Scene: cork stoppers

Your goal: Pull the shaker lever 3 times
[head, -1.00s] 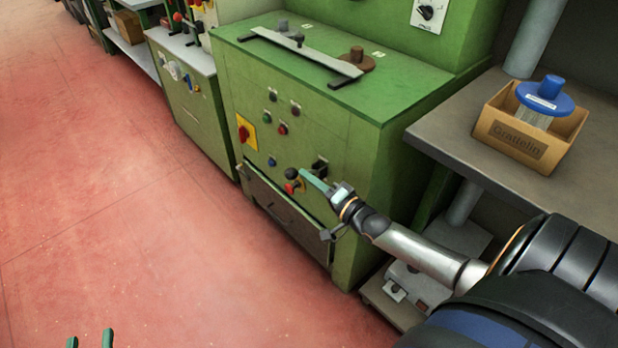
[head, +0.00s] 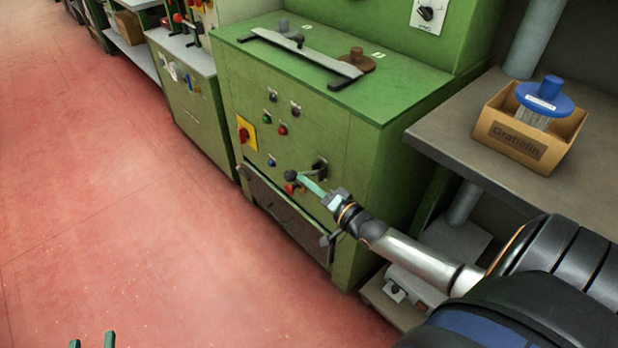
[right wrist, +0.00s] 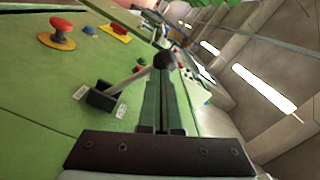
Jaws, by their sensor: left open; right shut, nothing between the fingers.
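The shaker lever is a metal rod with a black ball knob (head: 290,176) and a black base (head: 319,168) on the front of the green machine. In the right wrist view the knob (right wrist: 165,60) shows at the fingertips, and the rod slants up to it from the base (right wrist: 103,97). My right gripper (head: 304,179) is shut with nothing in it, its green fingers beside the knob and rod. I cannot tell whether they touch. My left gripper (head: 92,341) is open, far from the machine, only its fingertips showing at the lower left edge.
A red mushroom button (right wrist: 61,30) and several small buttons sit on the same panel. A drawer-like dark panel (head: 290,215) lies below the lever. A grey table (head: 440,135) at the right holds a cardboard box (head: 505,140). The red floor (head: 120,220) at the left is clear.

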